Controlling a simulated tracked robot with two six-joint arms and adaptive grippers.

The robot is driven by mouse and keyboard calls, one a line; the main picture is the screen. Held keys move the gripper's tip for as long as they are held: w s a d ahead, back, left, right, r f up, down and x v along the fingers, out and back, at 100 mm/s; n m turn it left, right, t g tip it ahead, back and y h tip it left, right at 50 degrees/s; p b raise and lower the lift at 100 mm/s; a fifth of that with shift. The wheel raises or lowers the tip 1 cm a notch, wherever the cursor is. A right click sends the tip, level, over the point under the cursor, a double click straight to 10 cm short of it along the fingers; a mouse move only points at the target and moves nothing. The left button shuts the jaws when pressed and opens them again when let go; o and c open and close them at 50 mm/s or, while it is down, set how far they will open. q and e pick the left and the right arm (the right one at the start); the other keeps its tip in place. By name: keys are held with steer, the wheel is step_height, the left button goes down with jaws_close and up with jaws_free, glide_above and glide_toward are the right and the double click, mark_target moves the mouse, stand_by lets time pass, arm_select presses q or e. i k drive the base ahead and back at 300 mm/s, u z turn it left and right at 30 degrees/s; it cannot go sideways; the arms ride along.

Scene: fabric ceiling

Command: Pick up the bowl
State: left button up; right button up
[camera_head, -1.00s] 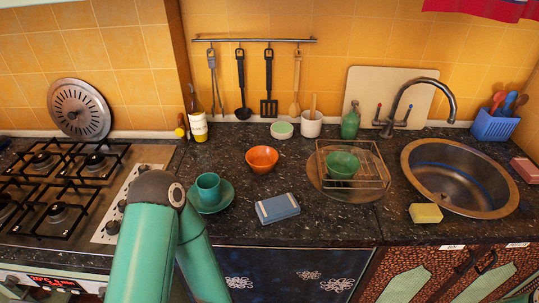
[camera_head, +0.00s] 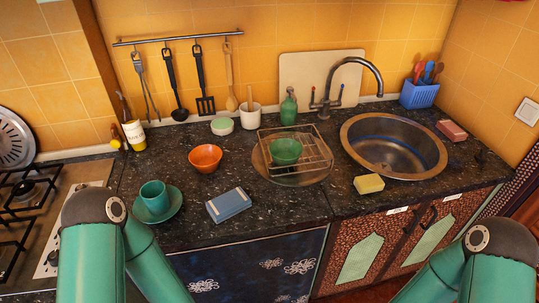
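An orange bowl (camera_head: 205,158) stands upright on the dark speckled counter, left of the middle, behind a blue sponge-like block. A green bowl (camera_head: 286,151) sits in a wire dish rack to its right. Both of my arms show only as green links at the bottom of the head view, the left arm at lower left and the right arm at lower right. Neither gripper is in view, and no gripper is seen at either bowl.
A teal cup (camera_head: 153,194) on a saucer (camera_head: 172,214) and the blue block (camera_head: 228,205) stand near the front edge. The wire rack (camera_head: 318,148), sink (camera_head: 394,144) and yellow sponge (camera_head: 369,184) are to the right. A bottle (camera_head: 134,134) stands behind left.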

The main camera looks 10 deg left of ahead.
mark_target(284, 152)
steer(key=z, duration=1.8)
steer(key=i, duration=0.1)
steer(key=u, duration=3.3)
steer(key=i, duration=0.25)
steer(key=u, duration=2.45)
steer(key=k, duration=1.65)
steer(key=z, duration=0.55)
